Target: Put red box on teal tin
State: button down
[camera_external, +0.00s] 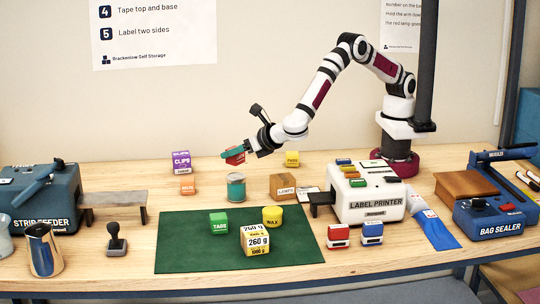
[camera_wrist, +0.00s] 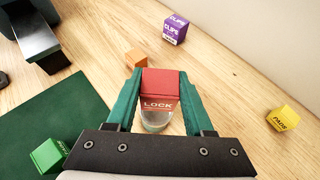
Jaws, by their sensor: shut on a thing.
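The red box (camera_wrist: 160,90), marked LOCK, is held between the fingers of my gripper (camera_wrist: 160,96) in the wrist view. In the external view my gripper (camera_external: 236,155) is raised above the table, with the red box (camera_external: 236,160) partly hidden by a finger. The teal tin (camera_external: 236,186) stands upright on the wood behind the green mat. The gripper is above the tin, with a gap between box and tin. In the wrist view the box hides most of the tin, and only a pale round part (camera_wrist: 156,122) shows below it.
A purple box (camera_external: 181,162) and an orange box (camera_external: 187,184) stand left of the tin. A brown box (camera_external: 283,187) and a yellow box (camera_external: 292,159) stand to its right. The green mat (camera_external: 185,250) in front bears a green box (camera_external: 219,222), a yellow tub and a 260 g box.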

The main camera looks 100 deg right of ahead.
aim_at(241, 162)
jog(key=shift+f, duration=1.95)
jog(key=shift+c, duration=1.4)
grip_release()
